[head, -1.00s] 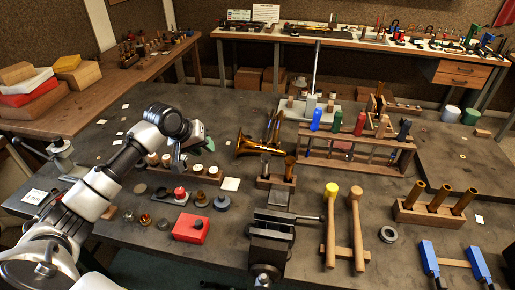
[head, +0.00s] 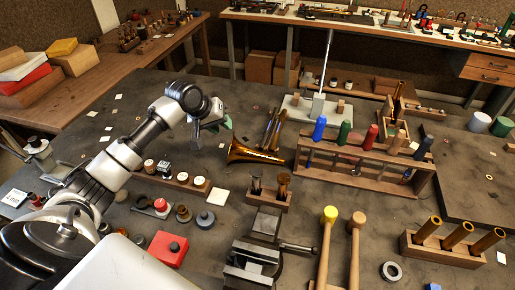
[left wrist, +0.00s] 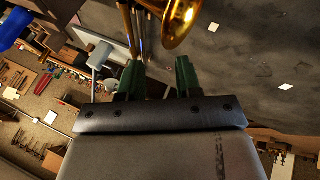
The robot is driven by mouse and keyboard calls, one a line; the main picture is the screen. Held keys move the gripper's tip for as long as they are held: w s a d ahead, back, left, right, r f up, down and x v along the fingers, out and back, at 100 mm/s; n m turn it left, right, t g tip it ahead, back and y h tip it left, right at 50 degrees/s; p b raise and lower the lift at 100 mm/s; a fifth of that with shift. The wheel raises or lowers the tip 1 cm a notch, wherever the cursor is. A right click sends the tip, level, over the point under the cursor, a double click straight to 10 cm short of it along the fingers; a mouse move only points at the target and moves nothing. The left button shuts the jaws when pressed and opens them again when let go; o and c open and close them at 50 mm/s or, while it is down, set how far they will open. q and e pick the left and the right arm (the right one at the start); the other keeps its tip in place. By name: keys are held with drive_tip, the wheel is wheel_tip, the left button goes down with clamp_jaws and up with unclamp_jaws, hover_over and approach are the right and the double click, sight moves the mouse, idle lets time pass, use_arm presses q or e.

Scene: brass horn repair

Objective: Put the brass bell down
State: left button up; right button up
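The brass bell (head: 250,154) lies on its side near the middle of the dark workbench (head: 110,230), its flared mouth toward the left in the head view. My left gripper (head: 222,124) is beyond and slightly left of the bell's mouth, apart from it. In the left wrist view the bell's flare (left wrist: 186,18) shows past the fingertips, and the two green fingers (left wrist: 158,72) stand apart with nothing held between them. The bell's narrow end is out of the wrist view. My right gripper is not in view.
A small wooden block with upright tools (head: 268,196) stands just in front of the bell. A wooden rack of coloured-handled tools (head: 375,172) is to the right. A vise (head: 255,255), a red box (head: 168,248) and mallets (head: 329,215) are nearer. Bare bench lies left of the bell.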

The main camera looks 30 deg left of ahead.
sight(233, 138)
use_arm(q)
drive_tip(key=x, duration=0.2)
drive_tip(key=p+x, duration=0.1)
drive_tip(key=x, duration=0.2)
drive_tip(key=s+p+x, duration=0.1)
drive_tip(key=x, duration=0.1)
drive_tip(key=shift+w+f, duration=0.2)
drive_tip(key=shift+f, duration=0.3)
drive_tip(key=shift+w+d+f, duration=0.1)
drive_tip(key=shift+w+f, duration=0.15)
drive_tip(key=shift+f, duration=0.3)
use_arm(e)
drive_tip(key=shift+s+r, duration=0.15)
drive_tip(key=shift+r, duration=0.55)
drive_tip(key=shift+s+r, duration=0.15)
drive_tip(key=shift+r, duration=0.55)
use_arm(q)
clamp_jaws()
drive_tip(key=shift+s+r, duration=0.1)
